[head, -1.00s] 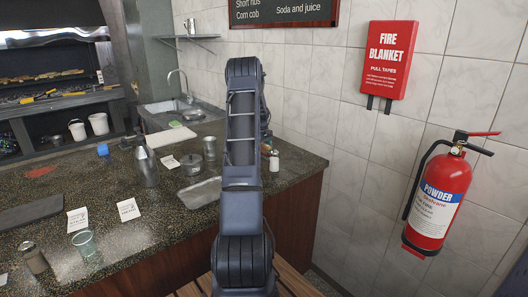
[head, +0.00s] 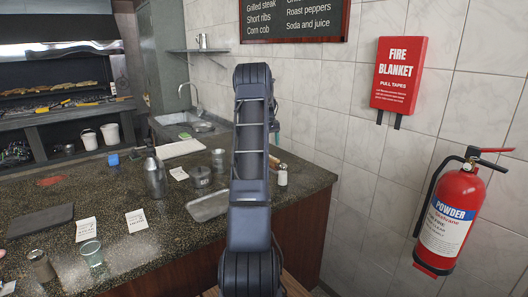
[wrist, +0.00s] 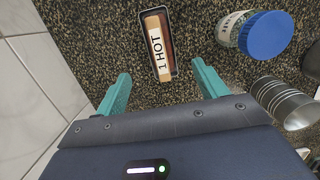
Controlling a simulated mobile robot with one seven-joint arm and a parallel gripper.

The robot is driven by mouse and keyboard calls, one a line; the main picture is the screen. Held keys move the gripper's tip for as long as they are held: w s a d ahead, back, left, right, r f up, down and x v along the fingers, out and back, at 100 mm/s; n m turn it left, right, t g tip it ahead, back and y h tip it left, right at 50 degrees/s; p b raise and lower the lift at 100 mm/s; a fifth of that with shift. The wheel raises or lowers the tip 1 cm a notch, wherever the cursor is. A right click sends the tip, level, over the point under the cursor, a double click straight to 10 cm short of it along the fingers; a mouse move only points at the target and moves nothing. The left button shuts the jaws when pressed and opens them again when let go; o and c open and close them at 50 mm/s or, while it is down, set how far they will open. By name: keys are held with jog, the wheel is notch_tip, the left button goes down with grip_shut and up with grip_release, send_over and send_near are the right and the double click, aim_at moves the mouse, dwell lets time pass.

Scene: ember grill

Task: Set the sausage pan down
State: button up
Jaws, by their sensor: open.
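My gripper (wrist: 161,72) shows in the wrist view with its two teal fingers spread wide and nothing between them. Just beyond the fingertips is a narrow dark holder (wrist: 172,68) with a wooden piece in it, carrying a label (wrist: 158,48) that reads "1 HOT". The holder sits on the dark speckled counter (head: 115,240). I cannot pick out a sausage pan for certain in either view. In the head view my own arm hides the gripper and part of the counter behind it.
A shallow metal tray (head: 208,205) lies near the counter's front edge. In the wrist view, a blue-lidded jar (wrist: 265,34) and a metal cup (wrist: 287,103) are right of the fingers.

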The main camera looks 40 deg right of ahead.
jog(key=s+a+r+t, duration=0.1)
jog(key=s+a+r, duration=0.1)
jog(key=a+r, duration=0.8)
jog(key=s+a+r+t, duration=0.15)
jog(key=a+r, duration=0.45)
jog(key=a, duration=0.8)
jog(key=s+a+r+t, duration=0.1)
jog(key=s+a+r, duration=0.1)
jog(key=s+a, duration=0.45)
jog(key=s+a+r, duration=0.2)
jog(key=s+a, duration=0.2)
jog(key=a, duration=0.5)
jog(key=s+a+f+t, duration=0.1)
jog(key=s+a+f, duration=0.1)
jog(key=s+a, duration=0.5)
jog(key=s+a+f+t, duration=0.2)
jog(key=s+a, duration=0.6)
jog(key=s, duration=0.7)
jog(key=shift+a+f, duration=0.2)
jog(key=shift+f, duration=0.5)
jog(key=shift+o, duration=0.2)
